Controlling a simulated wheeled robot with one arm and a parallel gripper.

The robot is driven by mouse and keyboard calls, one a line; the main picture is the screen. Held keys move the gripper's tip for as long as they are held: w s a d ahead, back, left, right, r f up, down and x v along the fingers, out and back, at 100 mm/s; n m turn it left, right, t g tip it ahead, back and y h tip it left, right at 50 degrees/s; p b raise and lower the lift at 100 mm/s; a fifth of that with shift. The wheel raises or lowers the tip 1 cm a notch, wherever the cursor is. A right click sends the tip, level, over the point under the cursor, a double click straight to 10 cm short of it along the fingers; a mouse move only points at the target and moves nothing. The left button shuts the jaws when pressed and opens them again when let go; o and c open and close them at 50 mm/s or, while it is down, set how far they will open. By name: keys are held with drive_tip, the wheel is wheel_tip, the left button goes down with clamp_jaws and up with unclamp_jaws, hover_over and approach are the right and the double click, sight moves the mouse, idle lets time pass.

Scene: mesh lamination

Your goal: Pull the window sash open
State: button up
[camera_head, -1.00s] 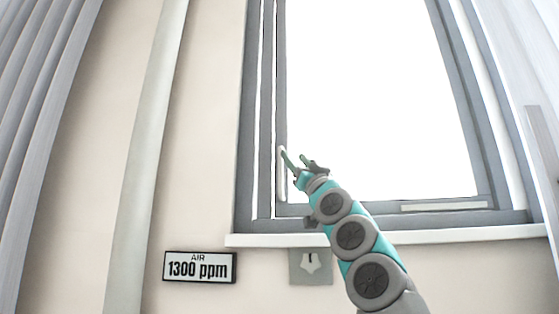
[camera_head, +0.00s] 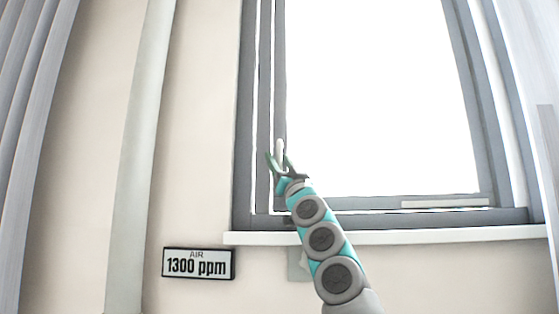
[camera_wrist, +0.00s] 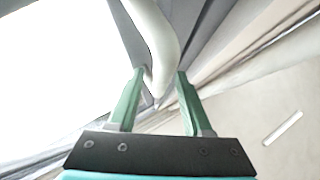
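The window sash (camera_head: 400,202) is a grey frame around a bright white pane, set in a grey outer frame. Its white bar handle (camera_head: 280,150) stands upright on the sash's left side. My gripper (camera_head: 278,155) is at the handle, with one finger on each side of it. In the wrist view, the handle (camera_wrist: 158,40) curves down between the two green fingers of my gripper (camera_wrist: 161,72). The fingers are apart, with a gap showing between the handle and the right finger. The left finger looks very close to the handle; I cannot tell whether they touch.
A white sill (camera_head: 420,236) runs below the window. An air sign (camera_head: 198,264) reading 1300 ppm hangs on the wall at lower left. A grey plate (camera_head: 297,264) below the sill is partly behind my arm. Curtains (camera_head: 35,120) and a pale pipe (camera_head: 140,150) stand at left.

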clamp_jaws()
idle(1.3)
